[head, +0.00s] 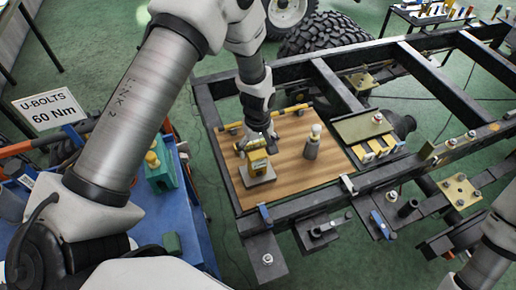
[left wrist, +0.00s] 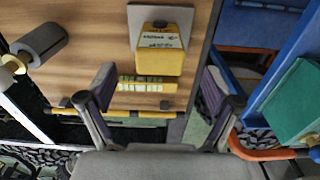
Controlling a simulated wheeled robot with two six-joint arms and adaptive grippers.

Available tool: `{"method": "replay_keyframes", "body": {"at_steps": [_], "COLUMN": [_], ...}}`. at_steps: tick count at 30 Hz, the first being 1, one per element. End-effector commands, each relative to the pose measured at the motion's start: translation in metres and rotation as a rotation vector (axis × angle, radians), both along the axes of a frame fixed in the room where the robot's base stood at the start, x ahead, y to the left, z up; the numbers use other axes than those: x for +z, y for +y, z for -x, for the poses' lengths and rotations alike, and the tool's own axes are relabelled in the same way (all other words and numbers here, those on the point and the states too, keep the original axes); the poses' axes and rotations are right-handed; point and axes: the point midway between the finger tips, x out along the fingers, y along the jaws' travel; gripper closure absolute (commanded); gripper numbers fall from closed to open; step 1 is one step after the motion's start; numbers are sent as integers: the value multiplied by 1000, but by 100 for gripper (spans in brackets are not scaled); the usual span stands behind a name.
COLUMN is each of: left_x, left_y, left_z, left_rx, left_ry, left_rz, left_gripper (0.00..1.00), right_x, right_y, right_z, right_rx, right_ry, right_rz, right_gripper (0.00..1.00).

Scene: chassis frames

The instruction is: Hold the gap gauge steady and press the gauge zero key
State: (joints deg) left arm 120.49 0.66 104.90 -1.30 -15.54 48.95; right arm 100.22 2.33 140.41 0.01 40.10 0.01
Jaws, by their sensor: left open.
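The gap gauge appears to be the yellow block (head: 258,165) on a grey plate, standing on a wooden board inside the chassis frame. In the left wrist view the yellow gauge (left wrist: 159,58) carries a pale label with dark writing, too small to read. I cannot make out its zero key. My left gripper (head: 257,146) is low over the board beside the gauge.
A grey cylinder with a pale top (head: 312,146) stands right of the gauge on the board (head: 290,185). Dark chassis rails (head: 225,165) surround the board. A blue cart (head: 150,218) stands at left.

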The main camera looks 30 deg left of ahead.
Motion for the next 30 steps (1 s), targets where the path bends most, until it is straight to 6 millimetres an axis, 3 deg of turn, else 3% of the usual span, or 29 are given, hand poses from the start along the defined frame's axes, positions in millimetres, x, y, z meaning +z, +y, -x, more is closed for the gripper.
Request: {"method": "replay_keyframes", "body": {"at_steps": [12,22,23,28,30], "left_x": [-64,-74,-74,-74,-74], "left_y": [0,0,0,0,0], "left_z": [1,0,0,0,0], "left_rx": [0,0,0,0,0], "left_ry": [3,0,0,1,1], "left_rz": [0,0,0,1,1], "left_gripper": [10,10,18,78,81], "right_x": [20,20,20,20,20], "right_y": [0,0,0,0,0], "right_z": [-1,-1,-1,-1,-1], "right_rx": [1,1,1,1,1], "right_ry": [-2,-2,-2,-2,-2], "right_rz": [0,0,0,0,0], "right_gripper": [60,60,60,60,60]}}
